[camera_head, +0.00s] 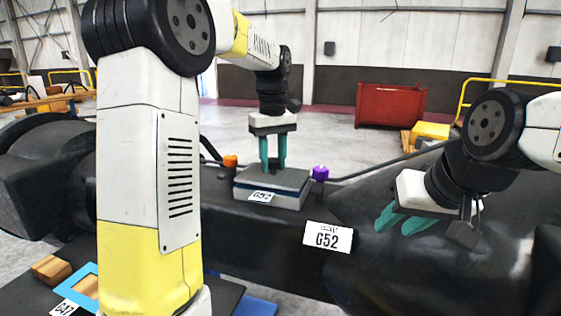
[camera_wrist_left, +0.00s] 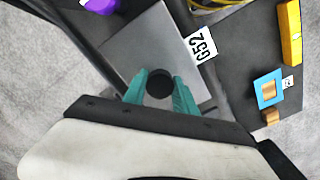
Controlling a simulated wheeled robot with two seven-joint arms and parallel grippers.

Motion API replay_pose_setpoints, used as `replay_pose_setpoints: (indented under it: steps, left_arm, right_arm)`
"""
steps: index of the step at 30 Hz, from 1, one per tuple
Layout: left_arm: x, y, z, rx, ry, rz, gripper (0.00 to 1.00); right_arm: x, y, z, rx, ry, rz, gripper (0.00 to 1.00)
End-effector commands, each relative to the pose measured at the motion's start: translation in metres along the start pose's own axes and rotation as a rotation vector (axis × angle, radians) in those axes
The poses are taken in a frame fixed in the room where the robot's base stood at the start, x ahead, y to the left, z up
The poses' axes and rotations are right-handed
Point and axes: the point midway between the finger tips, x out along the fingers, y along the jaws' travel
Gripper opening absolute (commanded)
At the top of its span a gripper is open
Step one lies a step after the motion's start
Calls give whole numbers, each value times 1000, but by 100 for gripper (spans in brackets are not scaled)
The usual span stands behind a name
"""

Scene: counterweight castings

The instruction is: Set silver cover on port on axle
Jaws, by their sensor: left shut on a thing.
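My left gripper (camera_head: 272,168) points straight down at the cover's middle. In the left wrist view its teal fingers (camera_wrist_left: 160,95) are shut on the cover's round black knob (camera_wrist_left: 159,84), with the plate (camera_wrist_left: 140,55) beyond. My right gripper (camera_head: 400,222) is open and empty over the dark casting at right.
A G52 sign (camera_head: 328,236) is on the axle's front. A blue-framed part (camera_head: 78,290) and a wooden block (camera_head: 51,268) lie at lower left. A red bin (camera_head: 390,104) stands behind on the floor.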

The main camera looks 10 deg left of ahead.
Motion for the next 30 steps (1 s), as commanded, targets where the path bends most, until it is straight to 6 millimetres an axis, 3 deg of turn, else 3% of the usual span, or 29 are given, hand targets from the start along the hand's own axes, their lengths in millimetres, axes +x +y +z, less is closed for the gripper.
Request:
replay_pose_setpoints:
  steps: [27,28,30]
  left_arm:
    - [12,0,0,0,1,1,0]
    - [12,0,0,0,1,1,39]
    - [12,0,0,0,1,1,53]
  right_arm:
    - [0,0,0,0,0,0,36]
    - [0,0,0,0,0,0,36]
    - [0,0,0,0,0,0,36]
